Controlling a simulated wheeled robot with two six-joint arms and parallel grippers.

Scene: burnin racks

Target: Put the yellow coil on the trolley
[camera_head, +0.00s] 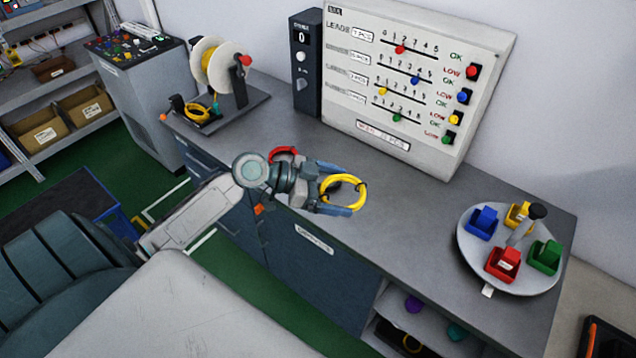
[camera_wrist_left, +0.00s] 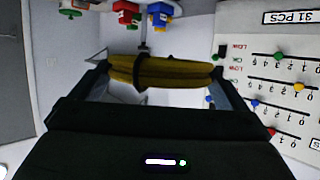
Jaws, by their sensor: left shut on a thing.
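The yellow coil (camera_head: 357,185) is a ring of yellow cable with dark ties. It is held between the two fingers of my left gripper (camera_head: 338,188), above the grey workbench. In the left wrist view the coil (camera_wrist_left: 160,72) spans the gap between the fingers. No trolley shows for certain. A low dark-topped unit with blue and yellow edges (camera_head: 62,197) stands on the floor at the left, partly hidden by my arm; I cannot tell if it is the trolley. My right gripper is not in view.
A red coil (camera_head: 284,151) shows behind my left wrist. The workbench (camera_head: 300,125) bears a cable reel (camera_head: 212,65), a white indicator board (camera_head: 415,75) and a round turntable (camera_head: 475,262) with coloured bins. A grey control cabinet (camera_head: 140,98) stands left. Green floor (camera_head: 160,190) is open between.

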